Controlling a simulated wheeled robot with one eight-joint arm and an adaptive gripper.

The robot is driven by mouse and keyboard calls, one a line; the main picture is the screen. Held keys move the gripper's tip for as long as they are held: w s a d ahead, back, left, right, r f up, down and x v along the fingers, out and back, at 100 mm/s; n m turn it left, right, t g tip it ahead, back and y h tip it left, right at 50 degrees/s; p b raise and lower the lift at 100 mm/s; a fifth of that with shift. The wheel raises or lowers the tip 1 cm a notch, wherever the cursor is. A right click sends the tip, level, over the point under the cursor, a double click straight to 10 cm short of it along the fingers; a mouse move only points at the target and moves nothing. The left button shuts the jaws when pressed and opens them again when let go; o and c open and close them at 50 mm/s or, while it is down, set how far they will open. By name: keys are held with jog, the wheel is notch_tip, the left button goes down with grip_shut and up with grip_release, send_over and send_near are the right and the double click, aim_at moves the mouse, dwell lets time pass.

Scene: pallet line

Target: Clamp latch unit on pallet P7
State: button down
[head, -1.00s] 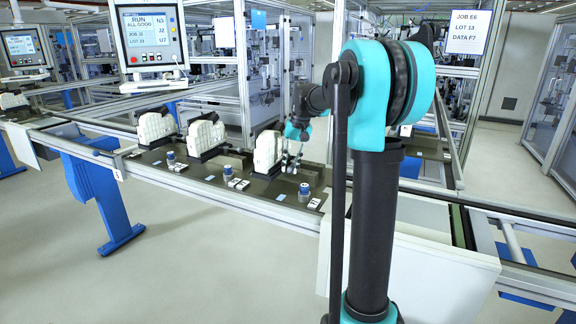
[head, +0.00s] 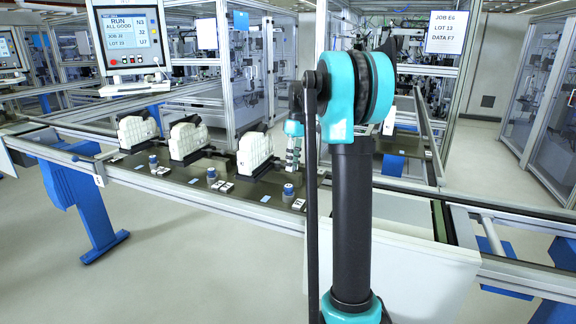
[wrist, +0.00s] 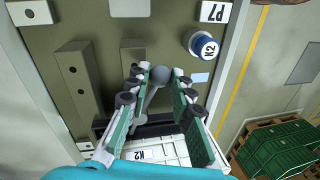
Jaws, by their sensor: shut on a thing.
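In the wrist view the latch's grey ball knob (wrist: 160,74) sits at the end of a thin lever (wrist: 148,100). My gripper (wrist: 160,72) is shut on the knob, one green-sided finger on each side. Pallet P7 is the dark plate (wrist: 105,60) with a "P7" label (wrist: 214,12). A white ribbed unit marked K2 (wrist: 138,154) lies under the fingers, partly hidden. In the head view my gripper (head: 293,160) is low, just right of the nearest white unit (head: 254,154); the lever is too small to tell there.
Olive blocks (wrist: 78,80) rise on the left. Two more white units (head: 137,131) stand farther along the line. A green crate (wrist: 275,148) is on the floor beyond the rail.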

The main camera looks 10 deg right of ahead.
jog(key=shift+w+d+n+h, duration=0.15)
jog(key=shift+w+d+n, duration=0.35)
jog(key=shift+n, duration=0.6)
jog(key=shift+w+d+n+h, duration=0.15)
jog(key=shift+w+d+n, duration=0.35)
jog(key=shift+n, duration=0.6)
jog(key=shift+w, duration=0.1)
jog(key=c, duration=1.3)
grip_release()
jog(key=r, duration=0.4)
jog(key=w+r, duration=0.1)
jog(key=r, duration=0.3)
jog(key=w+d+r, duration=0.1)
jog(key=r, duration=0.2)
jog(key=shift+r, duration=0.4)
